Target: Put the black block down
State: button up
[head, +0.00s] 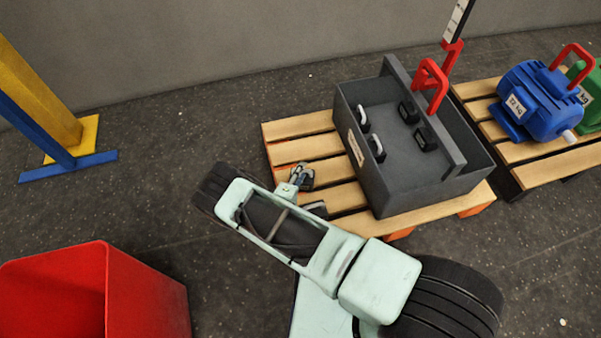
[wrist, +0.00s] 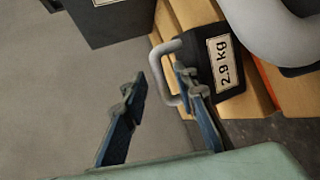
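A black block (wrist: 220,65) with a white "2.9 kg" label and a grey handle shows in the wrist view. It appears to rest on the pallet slats. My gripper (wrist: 155,82) is open, its fingers apart. The bar of the handle lies between the fingers, close to the right one, and the fingers do not close on it. In the head view my gripper (head: 298,178) is over the left part of the pallet, partly behind my arm. Small dark shapes there are too hidden to tell apart.
A dark grey crate (head: 395,195) holding several black weights stands on the wooden pallet (head: 300,128). A second black item with a large grey handle (wrist: 262,38) is close by in the wrist view. A red bin (head: 150,290) is at lower left; a blue motor (head: 535,100) is at right.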

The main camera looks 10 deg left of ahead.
jog(key=shift+s+r, duration=0.15)
jog(key=shift+r, duration=0.05)
jog(key=p+v, duration=0.3)
jog(key=v, duration=0.8)
jog(key=shift+s+p, duration=0.25)
jog(key=shift+p, duration=0.15)
jog(key=shift+a+r, duration=0.15)
